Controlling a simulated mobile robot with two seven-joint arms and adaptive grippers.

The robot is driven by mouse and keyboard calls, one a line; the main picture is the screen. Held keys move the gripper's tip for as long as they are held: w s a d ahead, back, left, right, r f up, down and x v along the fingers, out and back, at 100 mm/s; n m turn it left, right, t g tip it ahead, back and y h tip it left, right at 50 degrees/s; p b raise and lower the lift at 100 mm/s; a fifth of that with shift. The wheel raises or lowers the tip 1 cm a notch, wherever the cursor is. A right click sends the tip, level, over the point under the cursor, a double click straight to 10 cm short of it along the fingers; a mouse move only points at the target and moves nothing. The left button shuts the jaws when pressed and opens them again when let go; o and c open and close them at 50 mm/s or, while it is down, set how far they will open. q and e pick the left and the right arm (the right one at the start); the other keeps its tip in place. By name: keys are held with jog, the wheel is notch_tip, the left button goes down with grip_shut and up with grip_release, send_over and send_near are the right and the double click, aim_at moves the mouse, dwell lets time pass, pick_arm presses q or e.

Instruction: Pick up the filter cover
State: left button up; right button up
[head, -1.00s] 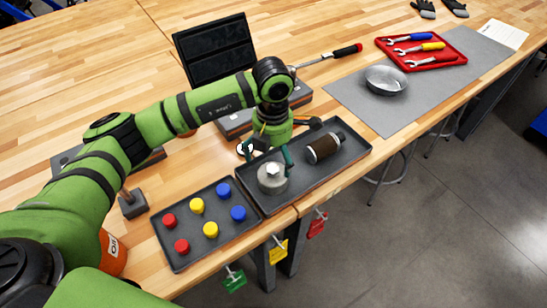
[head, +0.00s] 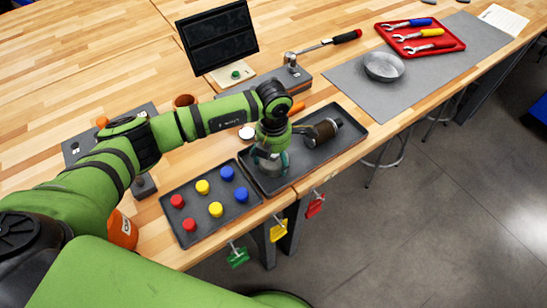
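The filter cover (head: 267,165), a grey metal cap, is in the left part of the long dark tray (head: 341,146). My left gripper (head: 270,162) points down over it, with fingers at its sides. The gripper and wrist hide most of the cover, and I cannot tell whether the fingers press on it. My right gripper is not in view.
A smaller tray (head: 181,232) with red, yellow and blue caps is left of the long tray. Behind stand a dark monitor (head: 217,38) and a torque wrench (head: 325,43). A round metal bowl (head: 384,67) and a red wrench tray (head: 455,50) are on the right.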

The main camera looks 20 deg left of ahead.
pick_arm(q)
jog(key=shift+r, duration=0.25)
notch_tip(320, 180, up, 3)
jog(key=b, duration=0.2)
jog(key=shift+w+r+b, duration=0.15)
jog(key=shift+r+b, duration=0.05)
jog(key=shift+b, duration=0.2)
jog(key=d+r+b, duration=0.5)
jog(key=d+r, duration=0.2)
jog(key=d, duration=0.4)
jog(key=shift+d, duration=0.35)
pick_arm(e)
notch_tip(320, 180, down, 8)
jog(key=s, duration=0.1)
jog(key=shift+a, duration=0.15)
